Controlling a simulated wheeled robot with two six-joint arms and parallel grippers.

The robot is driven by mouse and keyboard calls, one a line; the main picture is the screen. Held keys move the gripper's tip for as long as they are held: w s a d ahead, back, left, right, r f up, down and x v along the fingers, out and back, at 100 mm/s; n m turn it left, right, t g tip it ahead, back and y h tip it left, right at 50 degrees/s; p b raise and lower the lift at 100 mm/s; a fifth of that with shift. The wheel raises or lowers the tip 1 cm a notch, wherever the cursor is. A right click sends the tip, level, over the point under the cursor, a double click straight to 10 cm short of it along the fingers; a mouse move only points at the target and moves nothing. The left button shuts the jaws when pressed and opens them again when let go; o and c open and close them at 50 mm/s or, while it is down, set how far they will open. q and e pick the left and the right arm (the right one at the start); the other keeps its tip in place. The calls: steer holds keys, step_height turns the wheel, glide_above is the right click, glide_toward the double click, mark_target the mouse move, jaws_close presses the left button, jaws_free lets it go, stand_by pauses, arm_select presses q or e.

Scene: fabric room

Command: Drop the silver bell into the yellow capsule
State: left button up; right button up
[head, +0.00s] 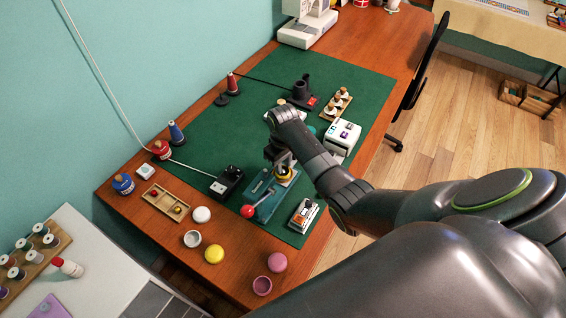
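My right gripper (279,163) points down over the teal device (264,198), just above a small yellow round piece (285,174). The hand and wrist hide its fingertips, so I cannot tell whether it is open, shut or holding something. The yellow piece may be part of the yellow capsule; its inside is not visible. A yellow dome (214,254) sits on the wood at the front left. I cannot make out the silver bell. My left gripper is out of view.
A white dome (201,214), white cup (192,238), pink dome (277,262) and pink cup (262,285) stand near the front edge. A red ball knob (247,211) is on the teal device. A black box (227,181) and white box (342,137) flank it.

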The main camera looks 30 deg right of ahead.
steer(key=o, duration=0.3)
step_height(320, 180, up, 17)
steer(key=p, duration=0.4)
steer(key=shift+r+p, duration=0.2)
steer(key=shift+p, duration=0.15)
